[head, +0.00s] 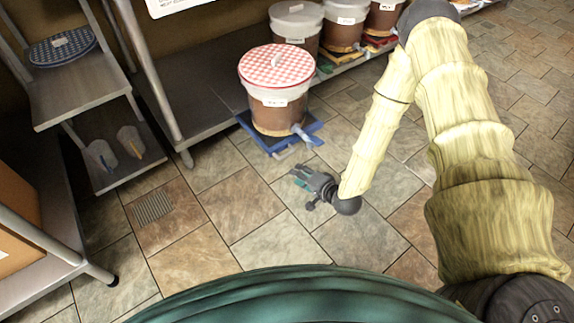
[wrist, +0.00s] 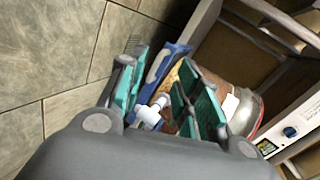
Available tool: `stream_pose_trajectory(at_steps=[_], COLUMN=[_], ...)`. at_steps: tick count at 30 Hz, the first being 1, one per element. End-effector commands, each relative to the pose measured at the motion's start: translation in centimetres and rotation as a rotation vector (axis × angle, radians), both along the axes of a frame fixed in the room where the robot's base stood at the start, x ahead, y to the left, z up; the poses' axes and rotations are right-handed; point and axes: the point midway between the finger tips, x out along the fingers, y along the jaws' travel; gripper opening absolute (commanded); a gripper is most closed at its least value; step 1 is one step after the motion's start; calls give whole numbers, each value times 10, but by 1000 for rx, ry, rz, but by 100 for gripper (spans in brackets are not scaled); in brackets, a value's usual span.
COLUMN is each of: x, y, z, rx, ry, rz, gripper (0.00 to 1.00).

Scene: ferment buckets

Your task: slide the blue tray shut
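The blue tray (head: 305,139) sticks out from under the low shelf, at the centre of the head view. On it stands a brown-filled bucket (head: 279,117) with a red-checked cloth on its lid and a white spigot (head: 300,132) at its front right. My gripper (head: 298,175) is low over the floor in front of the tray, with a gap between them in the picture. In the wrist view my gripper (wrist: 165,98) has its two teal fingers apart. The tray's blue edge (wrist: 166,62) and the spigot (wrist: 150,112) show between and beyond them.
More buckets (head: 345,22) stand on coloured trays along the shelf (head: 205,85) to the back right. A metal rack (head: 85,92) with jugs stands at left. A floor drain (head: 153,207) lies at lower left. The tiled floor in front is clear.

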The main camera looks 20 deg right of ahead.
Motion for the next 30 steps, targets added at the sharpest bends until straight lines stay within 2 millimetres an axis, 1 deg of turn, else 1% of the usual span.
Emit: stream_pose_trajectory(at_steps=[1,3,9,14,20,23,30], x=[9,19,40,47,59,71,107], y=[-6,-12,-25,-30,-27,-22,-9], z=[-18,-24,-32,-32,-34,-38,-48], rx=[33,81,187,228,236,235,233], ry=[-25,-58,-126,-150,-157,-157,-157], rz=[-17,-37,-73,-82,-81,-82,-82], gripper=[34,34,34,34,34,34,34])
